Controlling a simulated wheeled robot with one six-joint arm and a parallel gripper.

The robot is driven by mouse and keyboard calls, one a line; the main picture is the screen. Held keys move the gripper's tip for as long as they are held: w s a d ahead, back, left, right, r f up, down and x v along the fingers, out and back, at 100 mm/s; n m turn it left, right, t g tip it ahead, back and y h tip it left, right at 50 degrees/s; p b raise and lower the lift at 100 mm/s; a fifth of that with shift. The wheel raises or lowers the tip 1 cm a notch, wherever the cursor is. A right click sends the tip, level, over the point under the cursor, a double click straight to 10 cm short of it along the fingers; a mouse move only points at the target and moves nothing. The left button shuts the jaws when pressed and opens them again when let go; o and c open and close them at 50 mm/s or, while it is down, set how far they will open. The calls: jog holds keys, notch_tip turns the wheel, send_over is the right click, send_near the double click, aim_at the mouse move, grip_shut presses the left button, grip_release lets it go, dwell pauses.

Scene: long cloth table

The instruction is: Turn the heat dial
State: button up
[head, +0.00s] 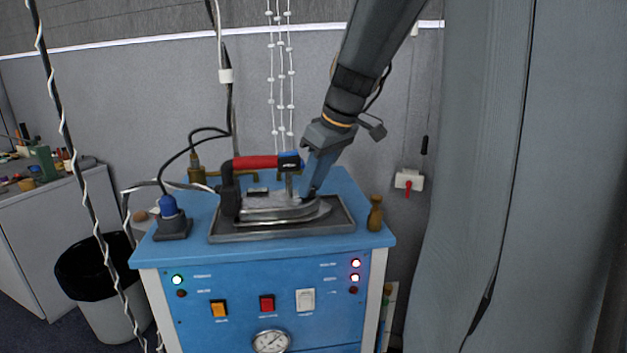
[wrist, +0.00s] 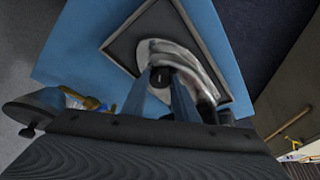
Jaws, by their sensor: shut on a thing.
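A steam iron (head: 280,208) with a red and black handle (head: 255,162) rests flat in a dark tray (head: 225,237) on the blue table-top unit. My gripper (head: 306,192) reaches down from the upper right to the nose end of the iron. In the wrist view, the silver body of the iron (wrist: 187,53) lies under my fingers. A small dark round heat dial (wrist: 159,75) sits between the fingertips (wrist: 163,80), and my gripper is shut on it. In the head view the dial is hidden behind my fingers.
The blue unit's front panel (head: 240,297) carries switches, lit lamps and a pressure gauge (head: 270,342). A wooden bottle-like object (head: 375,213) stands right of the tray. A blue plug fitting (head: 170,220) with a black cable stands left. A grey curtain (head: 520,180) hangs at the right.

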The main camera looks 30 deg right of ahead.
jog(key=shift+a+r+m+h, duration=0.1)
jog(key=shift+m+h, duration=0.2)
jog(key=shift+m, duration=0.5)
jog(key=o, duration=1.1)
jog(key=shift+c, duration=0.2)
jog(key=v, duration=0.7)
jog(key=shift+s+r+b, duration=0.2)
jog(key=shift+r+b, duration=0.1)
jog(key=shift+b, duration=0.05)
jog(key=shift+a, duration=0.1)
